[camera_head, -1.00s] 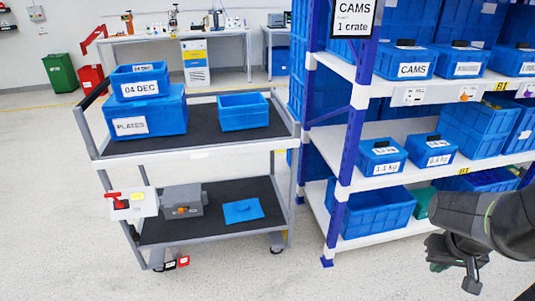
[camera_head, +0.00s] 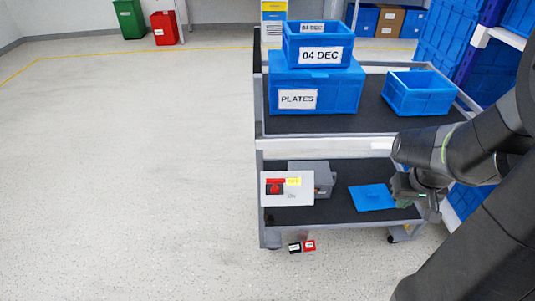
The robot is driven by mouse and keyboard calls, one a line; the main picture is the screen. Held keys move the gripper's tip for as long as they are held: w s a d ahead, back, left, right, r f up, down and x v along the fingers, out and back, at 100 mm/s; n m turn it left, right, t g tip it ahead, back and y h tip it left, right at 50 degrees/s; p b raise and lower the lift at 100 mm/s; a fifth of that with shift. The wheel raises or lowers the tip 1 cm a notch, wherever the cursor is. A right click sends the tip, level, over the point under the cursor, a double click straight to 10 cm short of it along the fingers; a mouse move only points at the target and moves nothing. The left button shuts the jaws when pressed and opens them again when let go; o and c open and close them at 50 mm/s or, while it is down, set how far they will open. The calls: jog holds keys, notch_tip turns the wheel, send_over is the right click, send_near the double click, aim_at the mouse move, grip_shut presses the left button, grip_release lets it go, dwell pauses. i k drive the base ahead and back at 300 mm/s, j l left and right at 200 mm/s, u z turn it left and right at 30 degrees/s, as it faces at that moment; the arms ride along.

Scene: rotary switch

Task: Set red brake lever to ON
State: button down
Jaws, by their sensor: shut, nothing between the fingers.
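The red brake lever (camera_head: 275,187) is on the front of a white panel (camera_head: 300,196) at the left of the cart's lower shelf. A yellow label (camera_head: 293,181) sits right beside the lever. The writing on the panel is too small to read, so I cannot tell which setting the lever is at. My gripper (camera_head: 428,208) is at the right end of the cart, near lower-shelf height, well to the right of the lever. It is shut and empty, and my arm hides part of the cart behind it.
The cart (camera_head: 330,148) carries blue crates (camera_head: 330,90) and an open blue bin (camera_head: 418,92) on top. A grey box (camera_head: 322,178) and a flat blue piece (camera_head: 371,197) lie on its lower shelf. Blue shelving stands right. The floor (camera_head: 130,180) left of the cart is clear.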

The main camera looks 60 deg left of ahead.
aim_at(275, 189)
jog(key=k+j+u, duration=0.1)
jog(key=j, duration=0.35)
jog(key=k+j+u, duration=0.1)
jog(key=j, duration=0.35)
jog(key=k+j+u, duration=0.1)
jog(key=j, duration=0.35)
